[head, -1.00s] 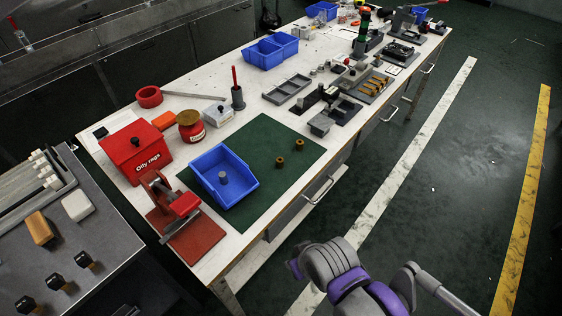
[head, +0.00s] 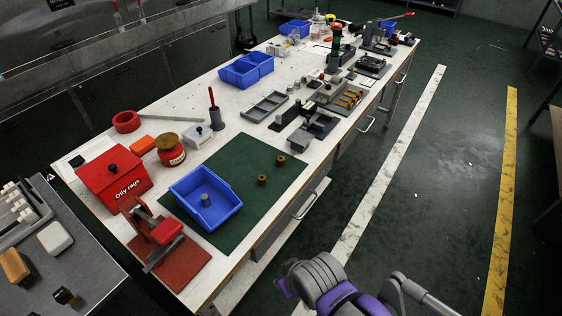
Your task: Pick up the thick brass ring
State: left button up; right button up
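Two small brass-coloured rings stand on the green mat (head: 240,218) of the long white bench. The farther ring (head: 281,160) is near the mat's right edge. The nearer ring (head: 262,180) is a little to its lower left, apart from it. At this size I cannot tell for sure which is thicker. My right arm shows at the bottom of the head view, beside the bench and well short of the rings. Its fingers cannot be made out. My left gripper is out of view.
A blue bin (head: 215,222) with a grey piece (head: 205,199) inside stands left of the rings. A red press (head: 165,230), a red oily rags box (head: 112,182) and a grey fixture (head: 318,127) are around the mat. The mat around the rings is clear.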

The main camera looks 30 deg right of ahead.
aim_at(280, 159)
jog(key=l+u, duration=0.1)
jog(key=l, duration=1.15)
jog(key=i, duration=0.05)
